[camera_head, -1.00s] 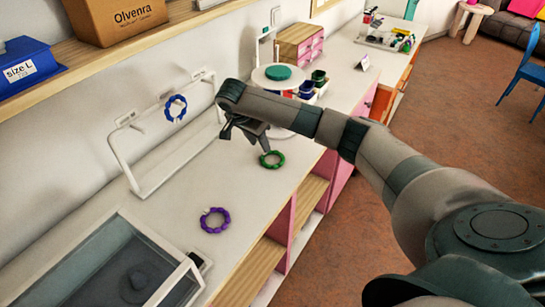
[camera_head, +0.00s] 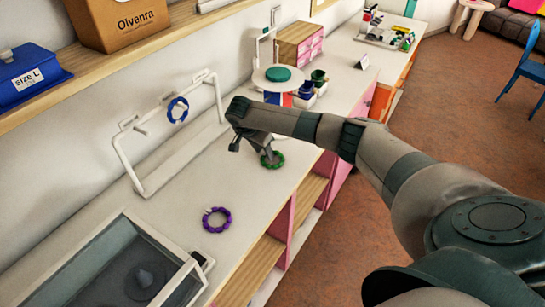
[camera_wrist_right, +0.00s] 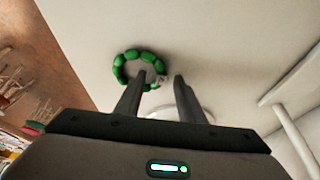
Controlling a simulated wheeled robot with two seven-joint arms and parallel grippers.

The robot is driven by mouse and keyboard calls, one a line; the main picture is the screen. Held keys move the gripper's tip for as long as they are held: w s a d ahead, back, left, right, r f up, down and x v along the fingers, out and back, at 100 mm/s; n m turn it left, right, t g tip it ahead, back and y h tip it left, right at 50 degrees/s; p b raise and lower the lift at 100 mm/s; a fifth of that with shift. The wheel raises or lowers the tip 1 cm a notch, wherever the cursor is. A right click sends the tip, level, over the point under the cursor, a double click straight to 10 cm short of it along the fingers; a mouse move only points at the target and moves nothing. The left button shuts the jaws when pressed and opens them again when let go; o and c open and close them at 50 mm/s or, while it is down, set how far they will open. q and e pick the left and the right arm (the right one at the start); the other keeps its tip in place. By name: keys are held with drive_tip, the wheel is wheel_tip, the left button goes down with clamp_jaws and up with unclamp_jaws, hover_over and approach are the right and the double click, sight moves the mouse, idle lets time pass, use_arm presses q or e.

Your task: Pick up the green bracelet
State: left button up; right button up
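The green bracelet (camera_head: 278,161) lies on the white counter near its front edge. In the right wrist view it is a ring of green beads (camera_wrist_right: 119,71) with a small pale piece at its right side. My right gripper (camera_head: 252,151) is open, its fingers pointing down at the bracelet. In the right wrist view the left finger of the gripper (camera_wrist_right: 162,78) overlaps the ring, and the right finger is beside it, outside. One finger hides part of the bracelet in the head view. I cannot tell whether they touch. My left gripper is out of view.
A purple bracelet (camera_head: 217,220) lies nearer on the counter (camera_head: 185,185). A blue bracelet (camera_head: 177,110) hangs on a white rack (camera_head: 128,163) to the left. A grey tray (camera_head: 105,265) is at the near left. A round stand (camera_head: 265,80) is behind my gripper.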

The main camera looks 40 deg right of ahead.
drive_tip(key=shift+f, duration=0.1)
drive_tip(key=shift+c, duration=0.5)
clamp_jaws()
drive_tip(key=shift+w+r+b, duration=0.1)
drive_tip(key=shift+r+b, duration=0.4)
drive_tip(key=shift+r, duration=0.1)
drive_tip(key=r, duration=0.1)
drive_tip(key=r+b, duration=0.1)
drive_tip(key=r, duration=0.1)
drive_tip(key=shift+s+d+r+b, duration=0.1)
drive_tip(key=shift+s+d+b, duration=0.25)
drive_tip(key=shift+s, duration=0.05)
drive_tip(key=s+d+r+b, duration=0.3)
drive_tip(key=s+d+r, duration=0.3)
drive_tip(key=s, duration=0.2)
drive_tip(key=shift+s+d+r+b, duration=0.25)
drive_tip(key=shift+d+r+b, duration=0.05)
drive_tip(key=shift+r+b, duration=0.05)
